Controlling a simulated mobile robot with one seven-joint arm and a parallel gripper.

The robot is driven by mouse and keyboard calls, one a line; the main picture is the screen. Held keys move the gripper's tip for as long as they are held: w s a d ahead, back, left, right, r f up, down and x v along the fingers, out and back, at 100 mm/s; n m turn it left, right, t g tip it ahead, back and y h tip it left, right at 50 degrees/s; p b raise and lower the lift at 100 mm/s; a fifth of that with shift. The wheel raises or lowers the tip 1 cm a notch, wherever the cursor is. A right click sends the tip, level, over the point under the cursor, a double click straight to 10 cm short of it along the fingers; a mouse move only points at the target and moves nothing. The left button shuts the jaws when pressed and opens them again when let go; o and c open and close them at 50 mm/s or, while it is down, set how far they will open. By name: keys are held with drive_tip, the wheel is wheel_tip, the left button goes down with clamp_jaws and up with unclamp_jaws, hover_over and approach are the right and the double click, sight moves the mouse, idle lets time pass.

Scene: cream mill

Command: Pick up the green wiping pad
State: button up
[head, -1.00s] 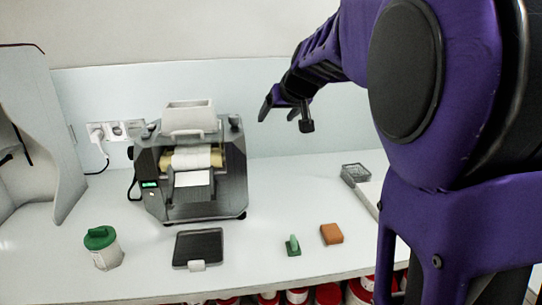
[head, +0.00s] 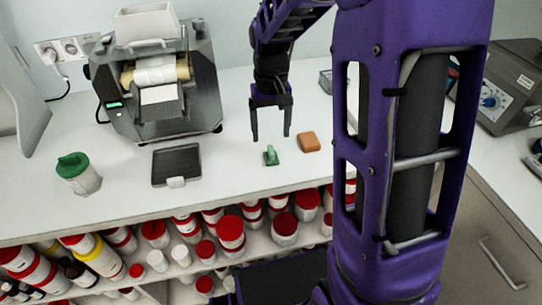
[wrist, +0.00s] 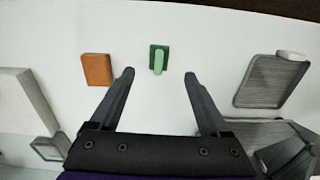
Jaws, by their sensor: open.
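The green wiping pad (head: 271,156) is a small dark green block with a lighter green grip on top, lying on the white counter. In the wrist view the pad (wrist: 158,58) lies ahead of my fingertips, roughly centred between them and apart from them. My gripper (head: 270,138) points down above the counter close to the pad, its two dark fingers open and empty. The wrist view also shows the open fingers of my gripper (wrist: 158,74).
An orange-brown block (head: 308,142) lies just right of the pad. Jars with red lids (head: 231,232) fill the shelf below the counter edge.

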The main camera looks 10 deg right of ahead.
sight(271, 149)
drive_tip(key=f, duration=0.8)
drive_tip(key=shift+w+d, duration=0.1)
drive_tip(key=shift+w, duration=0.2)
drive_tip(key=shift+r, duration=0.1)
clamp_jaws()
